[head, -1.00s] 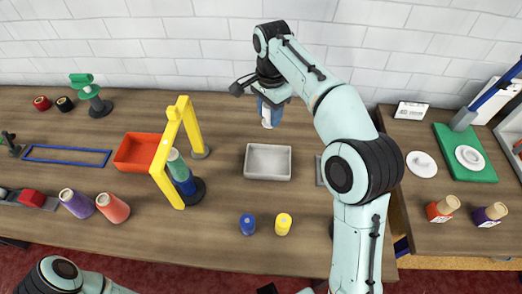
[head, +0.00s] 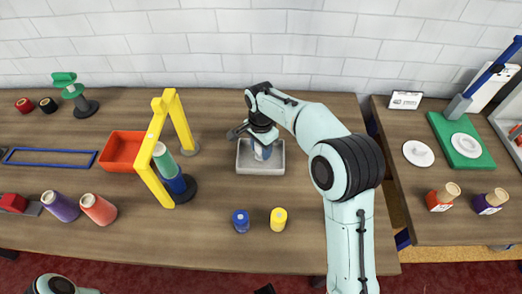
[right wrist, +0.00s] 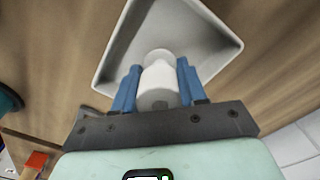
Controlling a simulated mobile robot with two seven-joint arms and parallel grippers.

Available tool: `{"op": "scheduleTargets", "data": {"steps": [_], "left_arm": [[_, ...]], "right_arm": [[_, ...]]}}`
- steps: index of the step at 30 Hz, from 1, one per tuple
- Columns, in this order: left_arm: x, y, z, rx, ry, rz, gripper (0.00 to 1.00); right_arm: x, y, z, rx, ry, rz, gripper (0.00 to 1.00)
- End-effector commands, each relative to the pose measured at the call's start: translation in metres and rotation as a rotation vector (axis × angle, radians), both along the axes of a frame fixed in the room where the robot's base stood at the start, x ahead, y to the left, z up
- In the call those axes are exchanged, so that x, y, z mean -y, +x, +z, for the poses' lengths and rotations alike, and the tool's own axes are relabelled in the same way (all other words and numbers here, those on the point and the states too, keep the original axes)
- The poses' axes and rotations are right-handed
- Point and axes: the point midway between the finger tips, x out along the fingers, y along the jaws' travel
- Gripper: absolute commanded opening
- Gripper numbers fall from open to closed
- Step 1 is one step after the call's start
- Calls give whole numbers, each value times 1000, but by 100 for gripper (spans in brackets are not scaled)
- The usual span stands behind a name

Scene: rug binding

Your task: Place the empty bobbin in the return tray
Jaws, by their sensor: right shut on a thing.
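The empty bobbin (right wrist: 158,82), white and bare, is held between the blue fingers of my right gripper (right wrist: 157,78) in the right wrist view. In the head view my right gripper (head: 263,153) is low over the pale grey tray (head: 260,171), with the bobbin within the tray's outline. The tray (right wrist: 215,30) is empty apart from this, and I cannot tell whether the bobbin touches its floor. My left gripper is out of view; only a bit of my left arm shows at the bottom left.
A blue spool (head: 241,221) and a yellow spool (head: 279,219) stand in front of the tray. A yellow arch (head: 154,150) with a thread cone (head: 166,162) and an orange tray (head: 125,151) are to the left. A side table (head: 440,215) is on the right.

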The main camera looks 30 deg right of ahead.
Motion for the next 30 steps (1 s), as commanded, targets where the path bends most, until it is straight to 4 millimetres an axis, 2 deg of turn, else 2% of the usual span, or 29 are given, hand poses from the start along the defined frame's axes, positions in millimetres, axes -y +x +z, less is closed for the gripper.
{"op": "scheduleTargets", "data": {"steps": [3,15,16,18,26,30], "left_arm": [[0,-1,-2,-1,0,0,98],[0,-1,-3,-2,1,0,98],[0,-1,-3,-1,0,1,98],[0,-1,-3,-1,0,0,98],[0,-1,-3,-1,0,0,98],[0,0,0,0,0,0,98]], "right_arm": [[0,0,-10,1,0,0,8],[0,0,-15,0,1,0,8],[0,0,-14,1,0,0,51],[0,0,-14,1,0,0,67],[0,0,-13,1,0,0,67],[0,1,-3,5,0,0,67]]}}
